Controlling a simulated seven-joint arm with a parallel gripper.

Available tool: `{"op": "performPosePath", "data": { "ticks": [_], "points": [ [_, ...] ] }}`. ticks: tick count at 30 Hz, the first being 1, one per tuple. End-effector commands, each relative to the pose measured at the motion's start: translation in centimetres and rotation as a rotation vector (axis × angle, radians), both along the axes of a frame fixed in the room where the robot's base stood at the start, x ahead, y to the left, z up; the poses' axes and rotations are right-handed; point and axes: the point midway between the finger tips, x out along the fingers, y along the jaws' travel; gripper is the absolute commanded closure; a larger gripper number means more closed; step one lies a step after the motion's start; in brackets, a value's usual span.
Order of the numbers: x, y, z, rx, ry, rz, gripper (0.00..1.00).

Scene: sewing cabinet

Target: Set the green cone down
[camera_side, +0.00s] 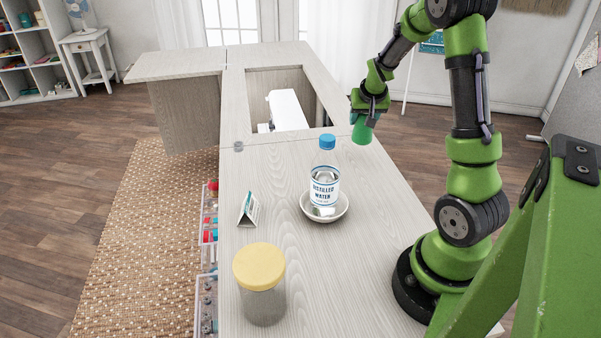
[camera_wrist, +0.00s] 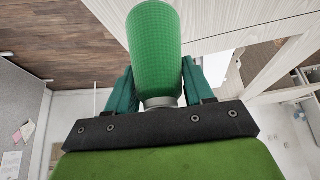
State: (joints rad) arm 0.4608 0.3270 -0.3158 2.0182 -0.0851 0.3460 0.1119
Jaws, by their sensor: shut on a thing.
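The green cone (camera_side: 362,130) is a spool-like thread cone with a green body and a pale narrow end. My gripper (camera_side: 370,106) is shut on it and holds it from above near the right edge of the cabinet top. In the wrist view the cone (camera_wrist: 154,45) sits between the two dark green fingers of my gripper (camera_wrist: 160,92), with its pale end at the jaws. Whether its lower end touches the cabinet top cannot be told from these views.
A bottle of distilled water (camera_side: 325,185) stands in a white bowl (camera_side: 335,214) in front of the cone. The open well with a white machine (camera_side: 287,108) lies behind. The cabinet top (camera_side: 290,160) has bare room.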

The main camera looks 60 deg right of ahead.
Motion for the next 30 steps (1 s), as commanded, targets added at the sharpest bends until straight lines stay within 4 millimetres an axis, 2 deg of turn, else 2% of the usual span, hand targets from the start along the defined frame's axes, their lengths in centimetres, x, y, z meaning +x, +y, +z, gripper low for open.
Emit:
{"op": "performPosePath", "data": {
  "ticks": [12, 25, 26, 30],
  "points": [
    [0.0, 0.0, -5.3, 0.002, 0.002, -0.001, 0.8],
    [0.0, 0.0, -5.9, 0.0, 0.0, -0.001, 0.8],
    [0.0, 0.0, -5.9, 0.001, 0.0, -0.001, 0.45],
    [0.0, 0.0, -5.9, 0.0, 0.0, -0.001, 0.24]
  ]
}}
